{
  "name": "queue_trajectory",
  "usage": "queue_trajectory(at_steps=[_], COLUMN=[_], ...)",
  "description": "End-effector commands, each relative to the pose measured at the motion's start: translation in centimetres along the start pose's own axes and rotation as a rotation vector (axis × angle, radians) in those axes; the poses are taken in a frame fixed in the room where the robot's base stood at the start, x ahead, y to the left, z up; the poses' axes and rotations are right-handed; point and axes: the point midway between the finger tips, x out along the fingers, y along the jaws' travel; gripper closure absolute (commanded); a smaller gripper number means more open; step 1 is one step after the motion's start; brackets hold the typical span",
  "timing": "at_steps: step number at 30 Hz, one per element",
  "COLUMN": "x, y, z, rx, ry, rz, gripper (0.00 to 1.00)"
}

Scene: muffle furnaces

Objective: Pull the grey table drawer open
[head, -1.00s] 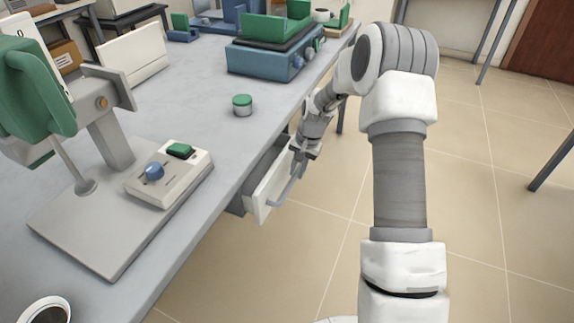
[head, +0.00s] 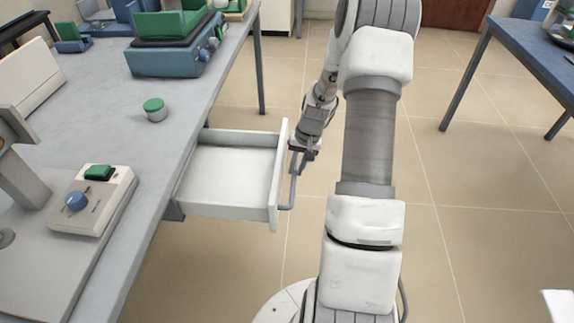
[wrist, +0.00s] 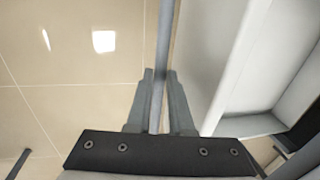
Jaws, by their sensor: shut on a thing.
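The grey table drawer (head: 228,176) sticks far out from under the grey table (head: 150,215) in the head view, and its inside looks empty. A grey bar handle (head: 292,190) runs along the outside of its front panel. My gripper (head: 304,155) is at the far part of this handle. In the wrist view the handle (wrist: 165,50) passes between the two fingers of my gripper (wrist: 160,85), which are shut on it. The drawer's pale front and interior show at the right of the wrist view (wrist: 285,65).
On the table are a small green-lidded jar (head: 155,109), a control box with a blue knob (head: 90,200) and a blue device with a green top (head: 175,55). A blue table (head: 530,65) stands at the right.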

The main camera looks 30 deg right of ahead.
Motion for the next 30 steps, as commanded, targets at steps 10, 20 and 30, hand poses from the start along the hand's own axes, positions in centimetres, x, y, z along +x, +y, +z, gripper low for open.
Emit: queue_trajectory(at_steps=[10, 20, 30], x=[0.1, 0.0, -2.9], y=[0.1, 0.0, 0.0], z=[0.0, 0.0, -0.1], rx=[0.001, 0.000, 0.000], ry=[0.000, 0.000, 0.003], rz=[0.001, 0.000, 0.000], gripper=[0.77, 0.51, 0.51])
